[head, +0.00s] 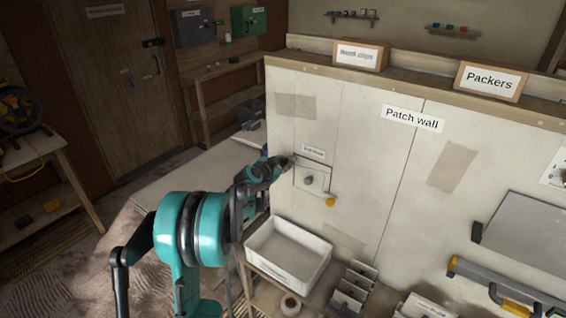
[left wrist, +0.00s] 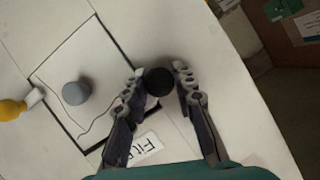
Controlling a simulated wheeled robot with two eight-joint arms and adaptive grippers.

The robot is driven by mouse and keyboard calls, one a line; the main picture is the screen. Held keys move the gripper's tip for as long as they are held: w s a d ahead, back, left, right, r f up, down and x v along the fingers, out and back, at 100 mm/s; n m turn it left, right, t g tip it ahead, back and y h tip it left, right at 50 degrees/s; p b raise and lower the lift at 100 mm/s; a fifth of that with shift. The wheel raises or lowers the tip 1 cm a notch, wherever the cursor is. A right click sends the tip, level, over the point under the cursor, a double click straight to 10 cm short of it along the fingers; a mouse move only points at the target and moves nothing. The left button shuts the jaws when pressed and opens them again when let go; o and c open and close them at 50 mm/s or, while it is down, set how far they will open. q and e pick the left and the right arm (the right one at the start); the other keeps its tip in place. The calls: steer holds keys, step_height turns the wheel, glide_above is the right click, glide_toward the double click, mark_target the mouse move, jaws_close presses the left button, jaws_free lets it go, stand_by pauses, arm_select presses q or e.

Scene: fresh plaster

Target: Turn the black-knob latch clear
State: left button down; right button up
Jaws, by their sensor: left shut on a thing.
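The black knob (left wrist: 158,81) of the latch sits between the fingers of my left gripper (left wrist: 159,84) in the left wrist view. My left gripper also shows in the head view (head: 287,164), at the upper left corner of a small panel (head: 321,178) on the patch wall. The gripper is shut on the black knob; the fingers hide part of the latch. The panel carries a grey knob (left wrist: 76,93) and a thin dark crack line. A yellow knob (left wrist: 12,109) on a pale stem is at the panel's edge. My right gripper is in neither view.
A white tub (head: 263,237) stands below the panel, beside a divided holder (head: 353,287) and a tape roll (head: 290,305). A small label (head: 313,151) is above the panel. A grey board and yellow-ended tool (head: 518,285) are at right.

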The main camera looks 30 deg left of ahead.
arm_select(q)
steer(key=n+h, duration=0.2)
steer(key=shift+a+n, duration=0.15)
steer(key=shift+n, duration=0.15)
steer(key=shift+n+h, duration=0.5)
steer(key=shift+n, duration=0.4)
steer(key=shift+a+n+h, duration=0.1)
steer(key=shift+n+h, duration=0.8)
steer(key=shift+n, duration=0.3)
steer(key=shift+n+h+b, duration=0.3)
steer(key=shift+n+h, duration=0.4)
steer(key=shift+n, duration=0.7)
steer(key=c, duration=1.2)
jaws_free()
